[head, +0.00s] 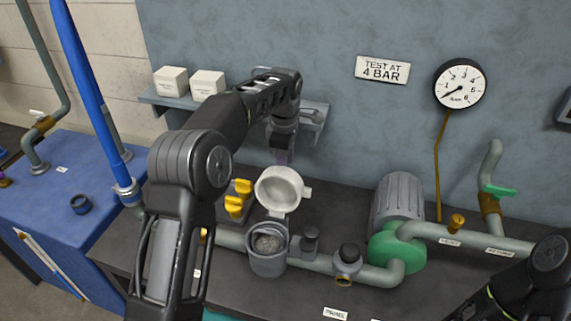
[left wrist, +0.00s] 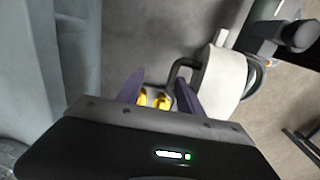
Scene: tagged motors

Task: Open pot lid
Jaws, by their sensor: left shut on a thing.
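The grey pot (head: 267,262) stands on the dark bench, its mouth open and grainy grey contents showing. Its pale round lid (head: 282,188) is swung up and tilted back at the rear of the pot, inner face towards me. My left gripper (head: 281,157) points down just behind the lid; its purple fingers are partly hidden. In the left wrist view the fingers (left wrist: 158,90) are beside the pale lid (left wrist: 222,80) and its dark handle loop (left wrist: 176,68). The gripper is shut on the lid's handle, though the contact is not clear. My right gripper is out of view.
Yellow knobs (head: 238,199) stand left of the lid. Grey piping, a dark-capped fitting (head: 349,256) and a green and grey motor (head: 397,205) are right of the pot. A shelf with white boxes (head: 207,84) is behind my left arm. A blue cabinet (head: 62,195) stands left.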

